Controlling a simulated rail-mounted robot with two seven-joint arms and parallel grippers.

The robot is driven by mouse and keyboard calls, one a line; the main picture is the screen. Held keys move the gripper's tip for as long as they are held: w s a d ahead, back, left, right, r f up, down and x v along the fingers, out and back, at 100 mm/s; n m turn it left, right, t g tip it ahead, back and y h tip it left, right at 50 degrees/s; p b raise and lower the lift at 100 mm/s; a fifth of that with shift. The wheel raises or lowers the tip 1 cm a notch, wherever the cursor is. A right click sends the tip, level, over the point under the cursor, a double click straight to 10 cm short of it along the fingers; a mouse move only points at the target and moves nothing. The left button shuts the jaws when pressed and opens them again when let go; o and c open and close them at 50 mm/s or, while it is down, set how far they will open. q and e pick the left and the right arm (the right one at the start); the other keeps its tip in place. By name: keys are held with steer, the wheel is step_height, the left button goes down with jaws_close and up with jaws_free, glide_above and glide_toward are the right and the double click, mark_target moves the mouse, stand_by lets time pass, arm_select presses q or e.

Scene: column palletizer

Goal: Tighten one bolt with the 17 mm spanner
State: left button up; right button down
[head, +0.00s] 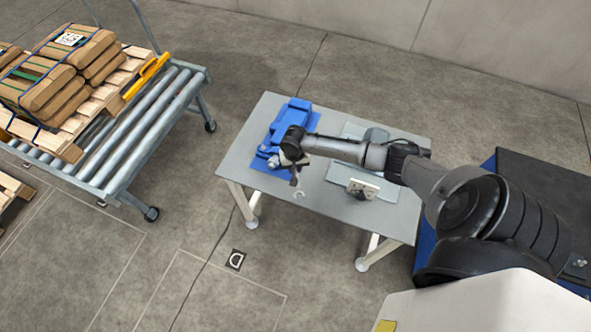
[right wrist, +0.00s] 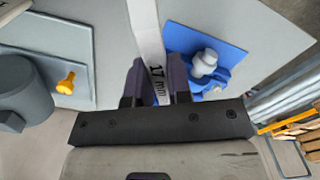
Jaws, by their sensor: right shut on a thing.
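My right gripper (head: 294,168) is over the left half of the grey table. In the right wrist view its dark fingers (right wrist: 157,84) are shut on a pale spanner (right wrist: 146,32) marked "17 mm". In the head view the spanner's open end (head: 299,194) hangs below the gripper, over the table. A grey bolt (right wrist: 206,60) stands on a blue fixture (right wrist: 241,60), to the right of the spanner and apart from it in the right wrist view. The blue fixture also shows in the head view (head: 288,115), partly behind the gripper. My left gripper is not in view.
On the grey table (head: 262,185), a light plate (head: 338,172) bears a grey cylindrical part (right wrist: 22,92) with a yellow knob (right wrist: 66,84). A small pale block with holes (head: 363,189) stands near the front. A roller conveyor (head: 155,120) with a loaded pallet stands left.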

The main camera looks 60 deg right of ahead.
steer(key=shift+d+f+b, duration=0.3)
steer(key=shift+f+b, duration=0.2)
steer(key=shift+f, duration=0.2)
step_height(320, 180, down, 4)
steer(key=b, duration=0.5)
steer(key=shift+f, duration=0.15)
steer(key=s+d+n+b, duration=0.1)
steer(key=n+b, duration=0.1)
steer(key=b, duration=0.1)
steer(key=s+d+n+b, duration=0.1)
steer(key=d+n+b, duration=0.1)
steer(key=b, duration=0.2)
steer(key=s+d+n+b, duration=0.1)
steer(key=n+b, duration=0.1)
steer(key=b, duration=0.1)
steer(key=shift+s+d, duration=0.1)
steer(key=shift+d, duration=0.2)
steer(key=shift+s+d+r+n+p, duration=0.15)
steer(key=shift+d+n+p, duration=0.45)
steer(key=shift+d+n, duration=0.95)
steer(key=shift+d+r+n+p, duration=0.15)
steer(key=shift+d+n+p, duration=0.45)
steer(key=shift+d+n, duration=0.95)
steer(key=shift+a, duration=0.2)
steer(key=shift+f+p, duration=0.1)
steer(key=shift+p, duration=0.35)
